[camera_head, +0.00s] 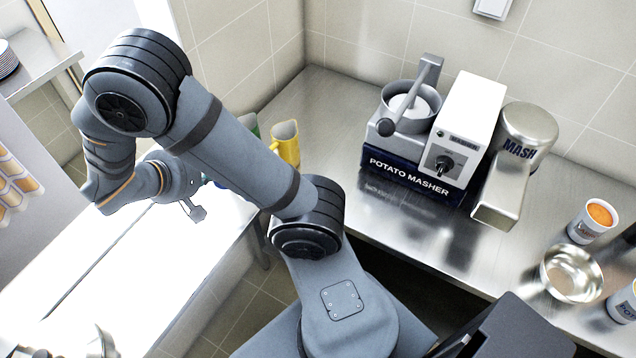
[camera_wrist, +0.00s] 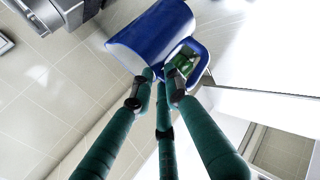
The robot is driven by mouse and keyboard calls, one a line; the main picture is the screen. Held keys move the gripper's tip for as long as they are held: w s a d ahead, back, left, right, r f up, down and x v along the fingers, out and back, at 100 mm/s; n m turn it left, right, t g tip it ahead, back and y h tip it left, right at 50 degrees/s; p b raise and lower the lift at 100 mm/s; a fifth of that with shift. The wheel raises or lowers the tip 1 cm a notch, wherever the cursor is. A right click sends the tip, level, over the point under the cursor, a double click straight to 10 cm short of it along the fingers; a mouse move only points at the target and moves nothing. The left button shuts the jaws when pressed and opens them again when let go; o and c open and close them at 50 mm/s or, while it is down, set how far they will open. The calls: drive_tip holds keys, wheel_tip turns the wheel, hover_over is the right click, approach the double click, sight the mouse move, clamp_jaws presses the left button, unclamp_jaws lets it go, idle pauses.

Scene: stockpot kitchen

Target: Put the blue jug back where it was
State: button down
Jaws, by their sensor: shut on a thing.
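The blue jug (camera_wrist: 152,36) fills the upper middle of the wrist view, tilted in that picture. The green fingers of my gripper (camera_wrist: 162,78) reach up to it and are shut on it at its handle side. Something green shows through the handle opening. In the head view my gripper (camera_head: 193,207) is at the left, beyond my arm. The jug is mostly hidden there behind my arm, so its height above any surface cannot be told.
A yellow jug (camera_head: 286,143) and a green jug (camera_head: 250,124) stand at the counter's left end, partly behind my arm. The potato masher (camera_head: 415,175) stands right of them. A bright white surface (camera_head: 90,240) lies left. Steel counter (camera_head: 385,215) before the masher is clear.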

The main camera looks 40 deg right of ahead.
drive_tip(key=s+d+r+m+g+b, duration=0.1)
drive_tip(key=d+r+m+g+b, duration=0.25)
drive_tip(key=d, duration=0.75)
drive_tip(key=s+d+r+m+g+b, duration=0.2)
drive_tip(key=d+r+m, duration=0.2)
drive_tip(key=d, duration=0.8)
wheel_tip(320, 180, down, 17)
drive_tip(key=shift+w, duration=0.3)
drive_tip(key=shift+f+b, duration=0.1)
drive_tip(key=shift+b, duration=0.2)
drive_tip(key=shift+f, duration=0.1)
drive_tip(key=c, duration=1.7)
unclamp_jaws()
